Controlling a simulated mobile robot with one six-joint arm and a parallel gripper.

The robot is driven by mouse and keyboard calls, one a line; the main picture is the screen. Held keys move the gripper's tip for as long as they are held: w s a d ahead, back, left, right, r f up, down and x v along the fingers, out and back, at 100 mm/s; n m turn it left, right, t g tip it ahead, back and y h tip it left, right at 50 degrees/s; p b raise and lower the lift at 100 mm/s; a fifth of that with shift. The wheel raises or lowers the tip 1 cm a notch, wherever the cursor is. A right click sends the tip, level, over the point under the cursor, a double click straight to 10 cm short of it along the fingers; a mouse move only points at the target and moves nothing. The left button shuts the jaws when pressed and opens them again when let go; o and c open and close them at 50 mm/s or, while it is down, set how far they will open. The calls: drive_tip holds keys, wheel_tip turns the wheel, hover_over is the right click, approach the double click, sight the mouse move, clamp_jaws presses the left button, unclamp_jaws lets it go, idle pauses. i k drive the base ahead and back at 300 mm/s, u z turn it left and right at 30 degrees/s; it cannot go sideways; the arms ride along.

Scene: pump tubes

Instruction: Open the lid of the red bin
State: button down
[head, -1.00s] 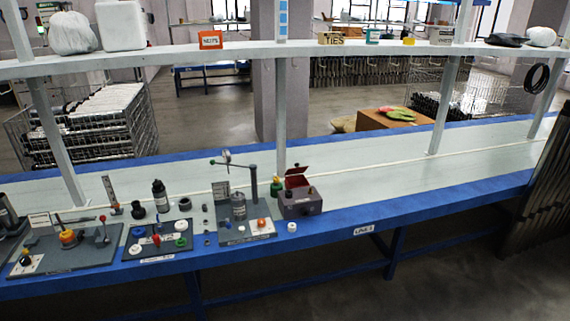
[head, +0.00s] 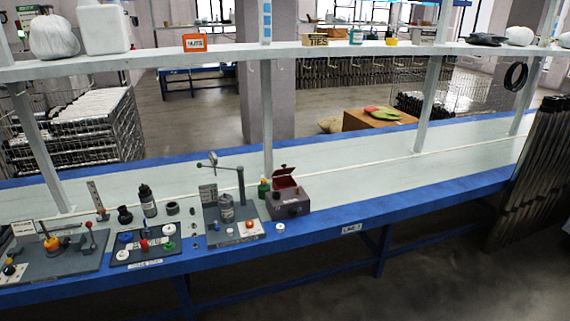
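No plain red bin stands out in the head view. The nearest match is a small grey-purple box (head: 288,203) on the workbench, which has a dark red lid (head: 284,177) standing raised at its back. Small dark knobs show on the box's top and front, and its inside is too small to make out. My gripper is not in view.
The long workbench (head: 390,180) is mostly bare to the right of the box. Left of it stand a lever press (head: 226,208), a dark bottle (head: 147,201) and fixture boards (head: 142,246). An overhead shelf (head: 230,55) on posts carries an orange box (head: 194,42). Dark slats (head: 530,180) stand at right.

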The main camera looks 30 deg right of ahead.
sight(284, 171)
drive_tip(key=z, duration=0.05)
drive_tip(key=i, duration=1)
drive_tip(key=u, duration=0.05)
